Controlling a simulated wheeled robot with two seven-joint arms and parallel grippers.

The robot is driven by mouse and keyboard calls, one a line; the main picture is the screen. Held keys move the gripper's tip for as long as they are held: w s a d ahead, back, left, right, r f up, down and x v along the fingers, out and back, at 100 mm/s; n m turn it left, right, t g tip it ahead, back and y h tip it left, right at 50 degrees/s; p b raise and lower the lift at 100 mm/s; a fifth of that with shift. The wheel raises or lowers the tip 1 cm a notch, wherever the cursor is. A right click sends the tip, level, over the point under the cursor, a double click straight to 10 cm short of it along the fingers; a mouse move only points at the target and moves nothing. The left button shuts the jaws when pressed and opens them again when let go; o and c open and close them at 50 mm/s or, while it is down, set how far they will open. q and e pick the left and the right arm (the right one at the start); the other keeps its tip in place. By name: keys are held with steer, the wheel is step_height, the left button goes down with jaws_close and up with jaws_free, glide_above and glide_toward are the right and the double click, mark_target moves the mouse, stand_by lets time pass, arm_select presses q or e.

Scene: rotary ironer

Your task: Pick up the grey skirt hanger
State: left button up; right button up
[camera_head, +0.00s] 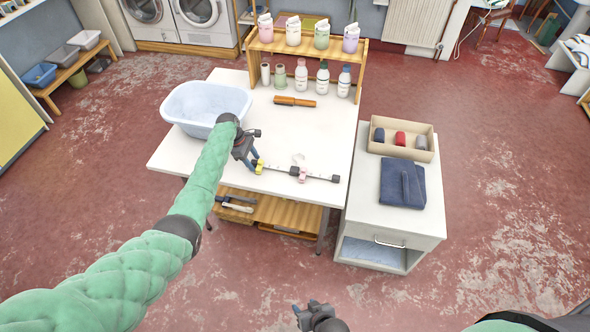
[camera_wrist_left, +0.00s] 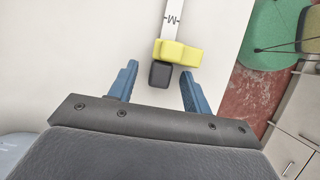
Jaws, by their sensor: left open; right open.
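The skirt hanger (camera_head: 320,177) lies near the front edge of the white table. It is a pale, marked bar with dark ends, a yellow clip at the left, a pink clip near the middle and a small hook. My left gripper (camera_head: 253,161) is just above its left end. In the left wrist view, my open left gripper (camera_wrist_left: 158,78) has the dark end block (camera_wrist_left: 160,75) between its blue fingertips, the yellow clip (camera_wrist_left: 178,53) just beyond; contact is not visible. My right gripper (camera_head: 309,312) is open and empty, low in front of the table.
A pale blue basin (camera_head: 184,105) stands on the table (camera_head: 236,84) at left. A white cabinet (camera_head: 362,203) at right bears a tray (camera_head: 427,157) and folded denim (camera_head: 402,183).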

arm_select(q)
jaws_close()
steer(key=shift+r, duration=0.1)
step_height(320, 180, up, 10)
stand_by(0.6)
